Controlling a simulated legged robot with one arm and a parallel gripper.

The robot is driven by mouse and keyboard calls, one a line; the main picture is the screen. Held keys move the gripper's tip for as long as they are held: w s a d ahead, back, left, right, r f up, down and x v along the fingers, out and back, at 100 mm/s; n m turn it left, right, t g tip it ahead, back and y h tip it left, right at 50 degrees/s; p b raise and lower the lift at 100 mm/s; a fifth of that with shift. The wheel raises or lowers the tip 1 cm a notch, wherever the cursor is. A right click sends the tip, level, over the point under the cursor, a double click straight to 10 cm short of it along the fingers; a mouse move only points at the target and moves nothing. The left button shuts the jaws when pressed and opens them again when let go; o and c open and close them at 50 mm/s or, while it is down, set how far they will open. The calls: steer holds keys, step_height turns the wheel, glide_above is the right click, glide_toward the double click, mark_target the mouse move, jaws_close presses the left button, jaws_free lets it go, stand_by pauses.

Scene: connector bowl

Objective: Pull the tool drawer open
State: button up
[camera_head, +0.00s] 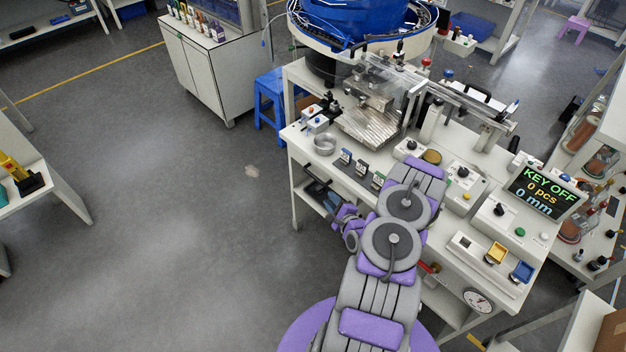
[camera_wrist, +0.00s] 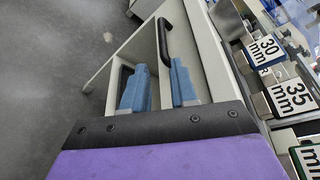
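The tool drawer's black bar handle (camera_wrist: 163,40) stands out from the pale bench front in the wrist view. My gripper (camera_wrist: 158,66) has its two blue fingers spread apart, with a clear gap between them. The near end of the handle lies in line with this gap, close to the fingertips; I cannot tell whether it is between them. Nothing is gripped. In the head view my gripper (camera_head: 326,198) is low at the bench's left side, partly hidden by my arm. The drawer's edges are hard to make out, so its opening cannot be judged.
A 35 mm label (camera_wrist: 291,97) is right of my gripper in the wrist view. A blue stool (camera_head: 270,98) stands behind.

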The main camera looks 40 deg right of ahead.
steer(key=b, duration=0.1)
glide_toward(317, 179)
steer(key=shift+w+d+f, duration=0.55)
steer(key=shift+w+d, duration=0.05)
steer(key=x, duration=0.3)
steer(key=b+x, duration=0.1)
steer(key=x, duration=0.1)
steer(key=a+b+x, duration=0.1)
steer(key=x, duration=0.2)
steer(key=shift+w, duration=0.45)
steer(key=shift+w+d+f, duration=0.1)
steer(key=shift+w+d, duration=0.15)
steer(key=shift+d, duration=0.35)
steer(key=shift+w+a, duration=0.1)
steer(key=shift+a, duration=0.25)
steer(key=shift+c, duration=0.8)
jaws_close()
